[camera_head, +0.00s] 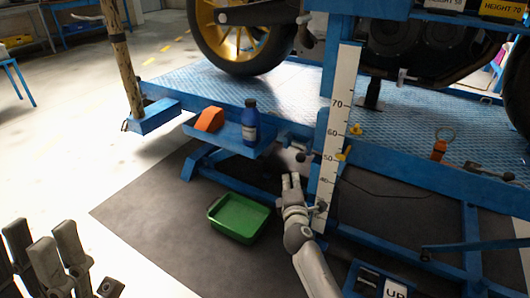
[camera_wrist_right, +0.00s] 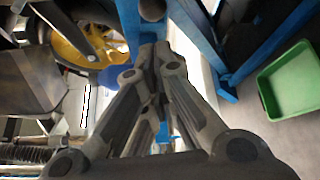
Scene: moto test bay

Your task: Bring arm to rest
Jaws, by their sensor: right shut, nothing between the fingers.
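My right arm reaches up from the bottom of the head view. Its gripper (camera_head: 291,178) is shut and empty, just left of the white height scale (camera_head: 335,150) on the blue lift. In the right wrist view its fingers (camera_wrist_right: 163,55) are together with nothing held between them. My left gripper (camera_head: 45,245) is at the lower left corner of the head view, partly cut off, and I cannot tell whether its fingers are open or shut.
A green bin (camera_head: 240,218) stands on the dark mat left of my right gripper; it also shows in the wrist view (camera_wrist_right: 290,85). A blue shelf (camera_head: 215,133) on the lift holds a blue bottle (camera_head: 249,120) and an orange block (camera_head: 209,119). Open floor lies left.

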